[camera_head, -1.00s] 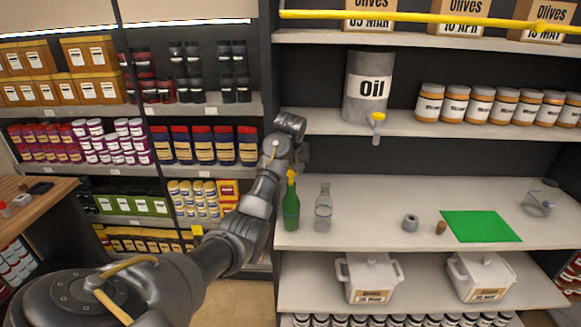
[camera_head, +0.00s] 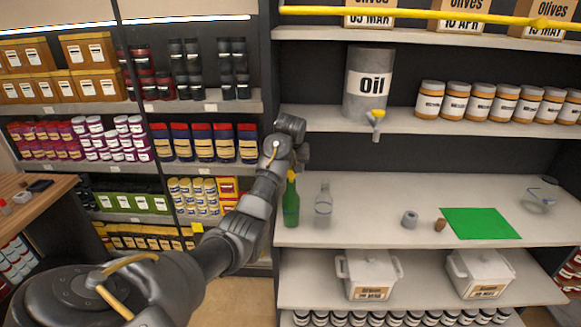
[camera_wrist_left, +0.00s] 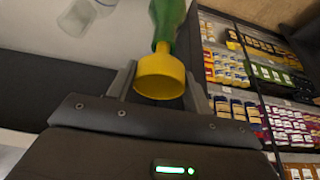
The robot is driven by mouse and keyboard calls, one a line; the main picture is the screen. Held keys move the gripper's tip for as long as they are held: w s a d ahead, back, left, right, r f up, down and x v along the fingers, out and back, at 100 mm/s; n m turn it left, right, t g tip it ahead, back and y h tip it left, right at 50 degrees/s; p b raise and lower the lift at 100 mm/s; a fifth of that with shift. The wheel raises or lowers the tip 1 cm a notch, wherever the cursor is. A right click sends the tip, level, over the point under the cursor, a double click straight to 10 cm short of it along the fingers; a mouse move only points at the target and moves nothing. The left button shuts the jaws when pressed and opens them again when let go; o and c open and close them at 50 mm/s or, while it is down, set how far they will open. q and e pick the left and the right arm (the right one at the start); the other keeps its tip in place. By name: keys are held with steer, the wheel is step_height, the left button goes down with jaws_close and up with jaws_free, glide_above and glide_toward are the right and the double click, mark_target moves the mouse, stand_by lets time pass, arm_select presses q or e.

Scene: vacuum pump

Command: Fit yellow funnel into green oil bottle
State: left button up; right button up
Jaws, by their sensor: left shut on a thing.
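The green oil bottle (camera_head: 291,207) stands upright at the left end of the middle shelf, and its neck shows in the left wrist view (camera_wrist_left: 168,22). The yellow funnel (camera_wrist_left: 160,77) is between the two fingers of my left gripper (camera_wrist_left: 158,86). In the head view the funnel (camera_head: 292,176) shows as a small yellow patch at the bottle's top. My left gripper (camera_head: 296,165) is shut on the funnel, over the bottle. My right gripper is not in view.
A clear glass bottle (camera_head: 323,204) stands close to the right of the green one. A grey ring-like piece (camera_head: 410,219), a small brown piece (camera_head: 441,225) and a green mat (camera_head: 480,223) lie farther right. An oil drum (camera_head: 370,85) stands on the shelf above.

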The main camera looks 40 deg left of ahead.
arm_select(q)
steer(key=shift+f, duration=1.05)
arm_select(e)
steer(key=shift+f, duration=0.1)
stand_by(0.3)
arm_select(q)
steer(key=o, duration=1.1)
steer(key=shift+c, duration=0.2)
